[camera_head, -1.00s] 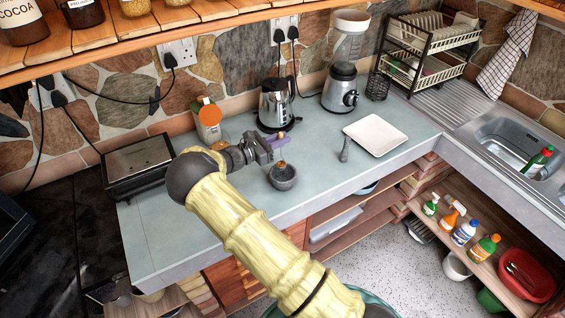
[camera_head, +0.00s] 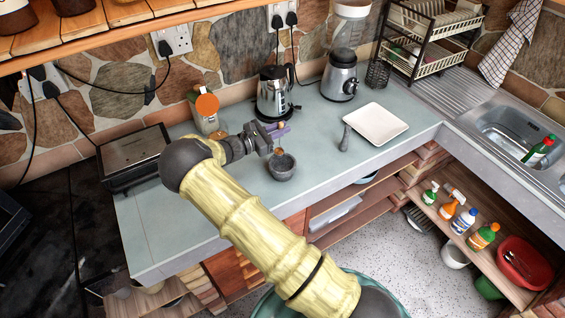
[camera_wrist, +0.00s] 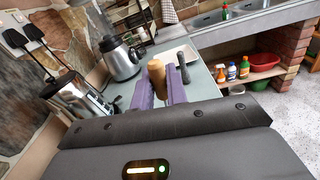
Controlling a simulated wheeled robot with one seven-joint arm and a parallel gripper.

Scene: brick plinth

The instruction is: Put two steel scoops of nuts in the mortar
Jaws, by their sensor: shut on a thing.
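The mortar (camera_head: 282,170) is a small dark grey stone bowl near the counter's front edge. A small brown thing shows at its rim; I cannot tell whether it is nuts or part of the scoop. My gripper (camera_head: 276,131), with purple fingers, is above and just behind the mortar. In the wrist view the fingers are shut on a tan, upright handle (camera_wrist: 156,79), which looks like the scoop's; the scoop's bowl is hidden. A jar with an orange lid (camera_head: 207,104), perhaps the nuts, stands behind my arm at the left. The dark pestle (camera_head: 345,138) stands right of the mortar.
A steel kettle (camera_head: 273,94) and a blender (camera_head: 340,77) stand along the back wall. A white square plate (camera_head: 376,123) lies right of the pestle. A toaster-like box (camera_head: 133,154) is at the left. The front left counter is clear.

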